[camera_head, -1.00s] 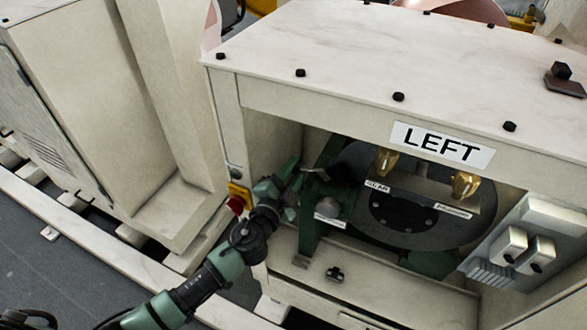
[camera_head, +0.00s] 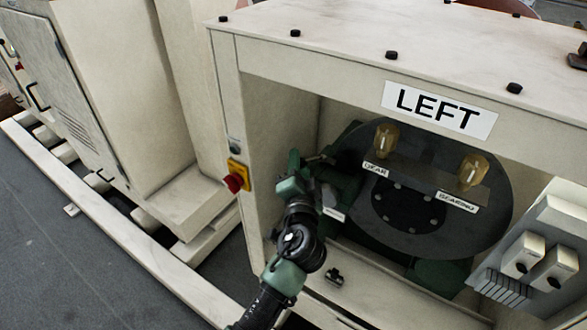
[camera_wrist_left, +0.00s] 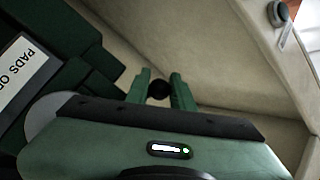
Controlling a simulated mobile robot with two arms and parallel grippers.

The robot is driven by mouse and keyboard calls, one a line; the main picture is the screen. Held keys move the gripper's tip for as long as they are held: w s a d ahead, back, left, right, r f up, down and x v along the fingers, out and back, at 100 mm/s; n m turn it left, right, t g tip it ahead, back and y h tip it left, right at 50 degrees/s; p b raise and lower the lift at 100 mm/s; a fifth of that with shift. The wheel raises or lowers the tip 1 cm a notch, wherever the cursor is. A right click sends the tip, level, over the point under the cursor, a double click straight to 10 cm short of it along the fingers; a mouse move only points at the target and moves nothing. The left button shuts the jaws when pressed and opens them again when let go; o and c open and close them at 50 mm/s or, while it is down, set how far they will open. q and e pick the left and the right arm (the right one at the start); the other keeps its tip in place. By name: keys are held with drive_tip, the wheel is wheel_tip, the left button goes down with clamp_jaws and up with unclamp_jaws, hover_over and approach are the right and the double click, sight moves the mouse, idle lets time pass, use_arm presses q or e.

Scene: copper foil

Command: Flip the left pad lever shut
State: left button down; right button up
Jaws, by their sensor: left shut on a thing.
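My left gripper (camera_head: 322,164) reaches into the open bay of the machine marked LEFT, at the bay's left side. In the left wrist view its two green fingers (camera_wrist_left: 159,91) are closed on a small dark round knob (camera_wrist_left: 159,89), which I take to be the end of the pad lever. The rest of the lever is hidden, and its angle cannot be told. A white plate reading "PADS OP…" (camera_wrist_left: 24,77) is on green parts to the left in the wrist view, cut off by the frame edge. My right gripper is not in view.
A dark round disc (camera_head: 455,215) with two amber oilers (camera_head: 386,140) stands right of the gripper. A red stop button (camera_head: 233,183) is on the frame outside the bay. A switch box (camera_head: 540,225) is at right. The bay's pale wall is close to the gripper.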

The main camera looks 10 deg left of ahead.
use_arm(q)
drive_tip(key=shift+d+r, duration=0.1)
drive_tip(key=shift+d, duration=0.05)
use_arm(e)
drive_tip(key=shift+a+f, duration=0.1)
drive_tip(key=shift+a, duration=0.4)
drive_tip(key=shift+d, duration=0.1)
use_arm(q)
drive_tip(key=c, duration=1.2)
unclamp_jaws()
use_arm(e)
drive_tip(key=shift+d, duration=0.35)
use_arm(q)
drive_tip(key=shift+s+f, duration=0.1)
drive_tip(key=shift+f, duration=0.15)
